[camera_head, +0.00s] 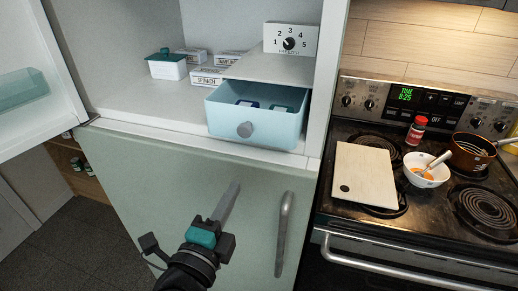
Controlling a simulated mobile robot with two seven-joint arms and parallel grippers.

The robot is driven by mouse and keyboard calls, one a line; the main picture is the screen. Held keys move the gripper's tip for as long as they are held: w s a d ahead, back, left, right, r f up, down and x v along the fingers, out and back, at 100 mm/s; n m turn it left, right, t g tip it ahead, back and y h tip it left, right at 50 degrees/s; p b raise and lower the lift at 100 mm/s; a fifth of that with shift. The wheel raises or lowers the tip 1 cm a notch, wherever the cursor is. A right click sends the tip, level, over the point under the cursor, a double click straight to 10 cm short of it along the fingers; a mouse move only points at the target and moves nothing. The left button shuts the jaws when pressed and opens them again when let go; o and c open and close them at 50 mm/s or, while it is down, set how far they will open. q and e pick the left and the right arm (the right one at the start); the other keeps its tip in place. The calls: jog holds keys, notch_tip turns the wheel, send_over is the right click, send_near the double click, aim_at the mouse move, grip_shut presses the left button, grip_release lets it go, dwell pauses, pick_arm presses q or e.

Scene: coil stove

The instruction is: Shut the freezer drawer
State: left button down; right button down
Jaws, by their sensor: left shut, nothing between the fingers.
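The freezer drawer (223,119) is a pale blue open-topped box with a round grey knob on its front. It sticks out from under a shelf inside the open upper compartment, at the right side. Two small dark-lidded items lie in it. My left gripper (230,195) is in front of the pale green lower door, below the drawer and apart from it. Its fingers are together and hold nothing. My right gripper does not show.
The freezer dial (290,41) is above the drawer. Boxes and a green-lidded tub (167,67) stand left of it. The open upper door (40,75) is at left. A vertical handle (284,235) is on the lower door. The stove (340,130) stands at right with a board, bowl and pan.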

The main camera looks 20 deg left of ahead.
aim_at(258, 144)
pick_arm(q)
jog(key=w+p, duration=0.2)
jog(key=w, duration=1)
jog(key=shift+w+d, duration=0.2)
jog(key=shift+w+f, duration=0.1)
jog(key=shift+w, duration=0.5)
jog(key=shift+w+d, duration=0.1)
jog(key=shift+w, duration=2.1)
jog(key=shift+s, duration=0.1)
